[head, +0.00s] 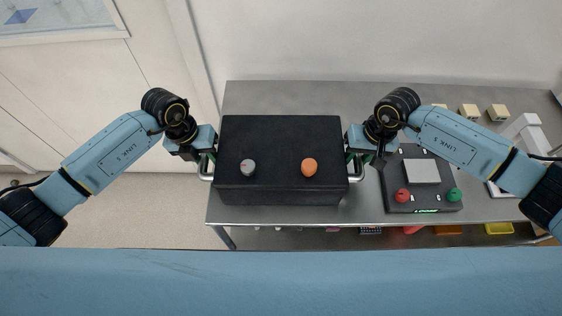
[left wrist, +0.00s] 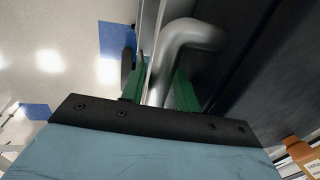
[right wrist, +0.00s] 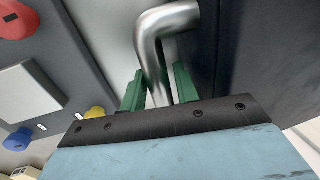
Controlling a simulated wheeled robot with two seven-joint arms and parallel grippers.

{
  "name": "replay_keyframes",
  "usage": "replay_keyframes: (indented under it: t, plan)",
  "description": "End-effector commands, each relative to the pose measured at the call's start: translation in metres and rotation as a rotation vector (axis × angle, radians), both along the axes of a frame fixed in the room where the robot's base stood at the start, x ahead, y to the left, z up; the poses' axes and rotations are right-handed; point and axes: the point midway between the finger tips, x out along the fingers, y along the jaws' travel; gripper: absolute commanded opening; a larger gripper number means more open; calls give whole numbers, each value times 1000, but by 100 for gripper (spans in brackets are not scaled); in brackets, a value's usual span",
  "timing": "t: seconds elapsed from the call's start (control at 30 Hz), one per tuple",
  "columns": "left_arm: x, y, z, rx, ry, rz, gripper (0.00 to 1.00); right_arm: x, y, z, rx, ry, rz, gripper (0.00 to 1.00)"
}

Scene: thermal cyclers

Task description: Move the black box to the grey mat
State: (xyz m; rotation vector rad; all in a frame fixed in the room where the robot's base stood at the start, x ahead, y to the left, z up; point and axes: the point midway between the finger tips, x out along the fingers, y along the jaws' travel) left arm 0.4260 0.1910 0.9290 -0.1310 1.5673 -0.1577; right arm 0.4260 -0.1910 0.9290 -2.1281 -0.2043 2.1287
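The black box (head: 280,150) is wide and dark, with a steel handle at each end, at the left part of the steel table; I cannot tell whether it rests on it. My left gripper (head: 208,166) is at the left handle; in the left wrist view its green fingers lie either side of the steel bar (left wrist: 185,38), seemingly closed on it. My right gripper (head: 353,163) is at the right handle; in the right wrist view its fingers flank the bar (right wrist: 168,20) closely. I cannot make out a grey mat.
A grey knob (head: 248,167) and an orange knob (head: 309,167) are on top of the box. Right of it stands a dark device (head: 422,202) with a pale plate and red and green knobs. Several beige blocks (head: 469,111) and a white instrument (head: 522,126) are farther right.

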Motion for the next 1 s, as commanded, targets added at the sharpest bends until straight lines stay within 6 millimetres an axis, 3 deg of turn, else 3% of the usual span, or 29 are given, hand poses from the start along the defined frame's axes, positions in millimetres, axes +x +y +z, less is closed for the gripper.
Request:
replay_keyframes:
  t: [0.03,0.27,1.0]
  plan:
    - [0,0,0,0,0,0,31,0,0,0,0,0,0,31]
    - [0,0,0,0,0,0,1,0,0,0,0,0,0,0]
    - [0,0,1,0,0,0,0,1,-1,1,-1,0,-1,0]
